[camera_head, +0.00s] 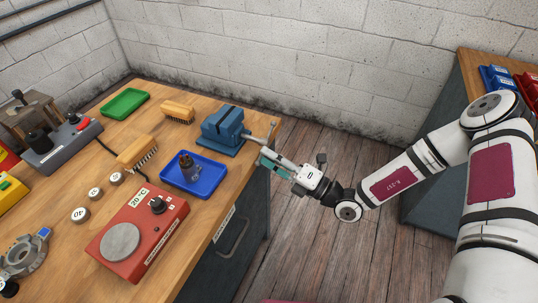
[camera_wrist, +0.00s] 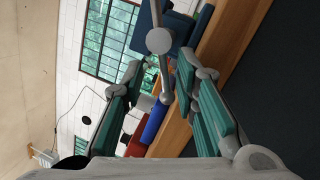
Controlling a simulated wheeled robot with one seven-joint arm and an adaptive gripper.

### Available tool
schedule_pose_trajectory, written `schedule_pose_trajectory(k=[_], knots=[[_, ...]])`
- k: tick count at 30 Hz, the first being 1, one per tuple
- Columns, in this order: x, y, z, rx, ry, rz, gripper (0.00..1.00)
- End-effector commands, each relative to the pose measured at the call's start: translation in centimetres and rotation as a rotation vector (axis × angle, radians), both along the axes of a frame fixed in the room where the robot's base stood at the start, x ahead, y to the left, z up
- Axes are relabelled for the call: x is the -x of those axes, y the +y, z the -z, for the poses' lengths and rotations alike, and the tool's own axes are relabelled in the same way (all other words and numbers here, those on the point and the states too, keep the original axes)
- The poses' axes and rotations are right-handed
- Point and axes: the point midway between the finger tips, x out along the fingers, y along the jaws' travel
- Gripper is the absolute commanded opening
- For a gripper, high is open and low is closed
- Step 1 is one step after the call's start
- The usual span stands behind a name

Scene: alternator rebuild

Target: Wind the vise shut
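The blue vise (camera_head: 222,130) stands at the right edge of the wooden workbench. Its grey screw and handle bar (camera_head: 262,137) stick out past the edge. In the wrist view, the round screw head (camera_wrist: 159,40) is seen end on, and the bar runs almost upright across it. My gripper (camera_head: 268,157) is beside the handle, off the bench edge. In the wrist view, my gripper (camera_wrist: 160,82) has its teal fingers apart, with the bar's lower end between them; neither finger clearly touches it. How far apart the vise jaws are is hard to tell.
A blue tray (camera_head: 208,187) with a small dark part, a red heater box (camera_head: 120,243), brushes (camera_head: 178,112) and a green tray (camera_head: 124,104) are on the bench. Open floor (camera_head: 320,240) lies right of it. Another cabinet (camera_head: 440,175) stands at the right.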

Motion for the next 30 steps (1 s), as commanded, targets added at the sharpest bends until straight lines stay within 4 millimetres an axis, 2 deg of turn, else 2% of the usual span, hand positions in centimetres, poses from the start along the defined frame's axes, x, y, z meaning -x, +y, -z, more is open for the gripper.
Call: schedule_pose_trajectory(k=[12, 16, 22, 30], knots=[[3.0, -6.9, 1.9, 0.001, 0.0, 0.006, 0.27], [3.9, -8.7, 2.3, -0.002, -0.001, 0.005, 0.27], [4.5, -10.0, 2.6, -0.002, -0.002, 0.004, 0.27], [4.6, -10.1, 2.7, -0.002, -0.002, 0.002, 0.27]])
